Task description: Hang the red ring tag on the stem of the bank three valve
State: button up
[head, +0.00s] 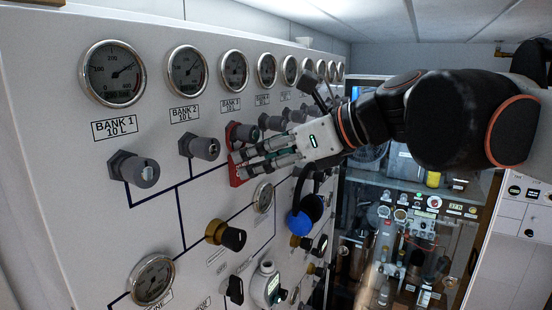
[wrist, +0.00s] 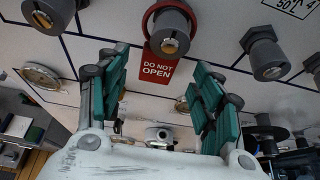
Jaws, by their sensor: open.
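The red ring tag (wrist: 157,72) reads "DO NOT OPEN". In the wrist view its ring circles the grey bank three valve (wrist: 172,32), and its plate lies below the valve against the panel. In the head view, a red part of the tag (head: 234,172) shows below the bank three valve (head: 243,134), partly covered by my fingers. My gripper (head: 240,164) is open in front of the panel there. In the wrist view its green-padded fingers (wrist: 161,62) stand apart on either side of the tag plate, with a visible gap to it.
The bank two valve (head: 204,148) and bank one valve (head: 133,169) stick out to the left. A gauge (head: 263,197) and a yellow-collared black knob (head: 226,235) lie below. A blue and black round object (head: 300,222) is below my wrist. More valves crowd the right.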

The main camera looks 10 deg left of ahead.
jog(key=v, duration=0.9)
jog(key=w+d+f+m+t+h+b, duration=0.45)
jog(key=d+f+m+t+b, duration=0.35)
jog(key=m, duration=0.5)
jog(key=w+d+f+m+t+h+b, duration=0.5)
jog(key=d+f+m+b, duration=0.4)
jog(key=m, duration=0.5)
jog(key=s+d+f+m+g+h+b, duration=0.2)
jog(key=s+d+f+m+h+b, duration=0.15)
jog(key=f+m, duration=0.45)
jog(key=s+d+f+m+g+h+b, duration=0.15)
jog(key=d+f+m+b, duration=0.3)
jog(key=f, duration=0.75)
jog(key=s+a+f+m+g+b, duration=0.1)
jog(key=s+f, duration=0.4)
jog(key=f, duration=0.5)
jog(key=s+a+f+m+g+y+b, duration=0.1)
jog(key=s+f+m+g+b, duration=0.3)
jog(key=f, duration=0.7)
jog(key=s+a+f+m+g+y+b, duration=0.1)
jog(key=s+f+m+b, duration=0.4)
jog(key=f, duration=0.5)
jog(key=shift+s+a+f+g, duration=0.3)
jog(key=shift+s+a+g, duration=0.05)
jog(key=shift+g, duration=0.5)
